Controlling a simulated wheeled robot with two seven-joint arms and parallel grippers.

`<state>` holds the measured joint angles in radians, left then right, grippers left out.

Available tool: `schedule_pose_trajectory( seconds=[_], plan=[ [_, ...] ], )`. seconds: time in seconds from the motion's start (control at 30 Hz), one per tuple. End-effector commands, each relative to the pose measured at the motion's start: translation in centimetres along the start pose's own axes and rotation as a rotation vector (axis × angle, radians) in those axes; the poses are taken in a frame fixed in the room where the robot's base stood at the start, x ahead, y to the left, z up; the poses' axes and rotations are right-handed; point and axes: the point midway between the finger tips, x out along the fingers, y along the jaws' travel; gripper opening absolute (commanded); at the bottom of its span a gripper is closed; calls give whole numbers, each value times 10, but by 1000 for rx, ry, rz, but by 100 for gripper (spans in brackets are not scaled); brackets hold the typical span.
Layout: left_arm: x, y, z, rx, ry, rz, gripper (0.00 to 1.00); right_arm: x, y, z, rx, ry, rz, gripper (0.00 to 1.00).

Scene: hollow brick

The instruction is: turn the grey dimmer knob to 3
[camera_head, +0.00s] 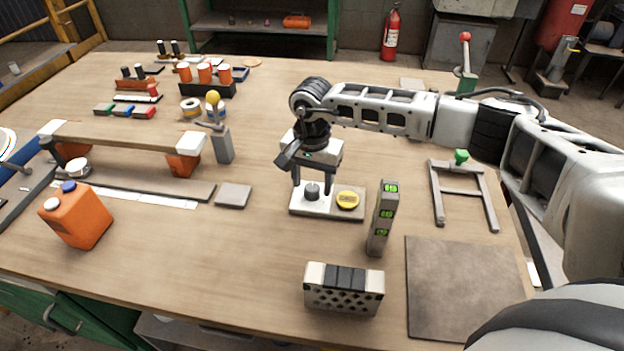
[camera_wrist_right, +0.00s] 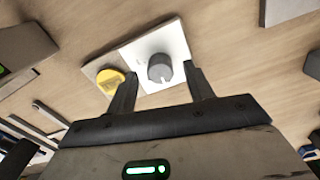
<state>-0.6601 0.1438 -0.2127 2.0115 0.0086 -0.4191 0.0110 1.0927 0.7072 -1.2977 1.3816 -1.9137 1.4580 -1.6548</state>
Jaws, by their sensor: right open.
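The grey dimmer knob (camera_head: 312,190) stands on the white left half of a small plate (camera_head: 302,206) on the table. In the right wrist view the grey knob (camera_wrist_right: 160,68) sits between the fingertips, with a gap on each side. A yellow round dial (camera_head: 347,200) is on the grey right half of the plate; it shows in the wrist view too (camera_wrist_right: 110,80). My right gripper (camera_head: 312,190) is open and points down over the knob, its fingers on either side. Marks around the knob are too small to read. My left gripper is not in view.
A grey post with green displays (camera_head: 382,218) stands close right of the plate. A perforated block (camera_head: 343,290) is in front, and a flat grey tile (camera_head: 233,195) lies to the left. An orange canister (camera_head: 76,220) stands at far left. Bare table lies between.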

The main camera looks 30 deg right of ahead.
Motion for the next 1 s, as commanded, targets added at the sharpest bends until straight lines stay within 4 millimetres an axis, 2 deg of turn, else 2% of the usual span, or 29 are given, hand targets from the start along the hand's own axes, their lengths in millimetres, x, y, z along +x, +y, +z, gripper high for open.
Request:
schedule_pose_trajectory(
  seconds=[0.1, 0.37, 0.4, 0.5, 0.57, 1.0],
  plan=[
    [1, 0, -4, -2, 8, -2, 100, 7, 0, 0, -1, 0, 0, 52],
    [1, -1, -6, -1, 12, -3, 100, 8, 0, 0, -1, 0, 0, 52],
    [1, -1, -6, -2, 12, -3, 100, 8, 0, 0, -1, 0, 0, 49],
    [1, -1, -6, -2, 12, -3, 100, 8, 0, 0, -1, 0, 0, 22],
    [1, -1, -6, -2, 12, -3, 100, 8, 0, 0, 0, 0, 0, 7],
    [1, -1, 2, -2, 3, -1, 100, 9, 0, 0, 72, 0, 0, 8]
  ],
)
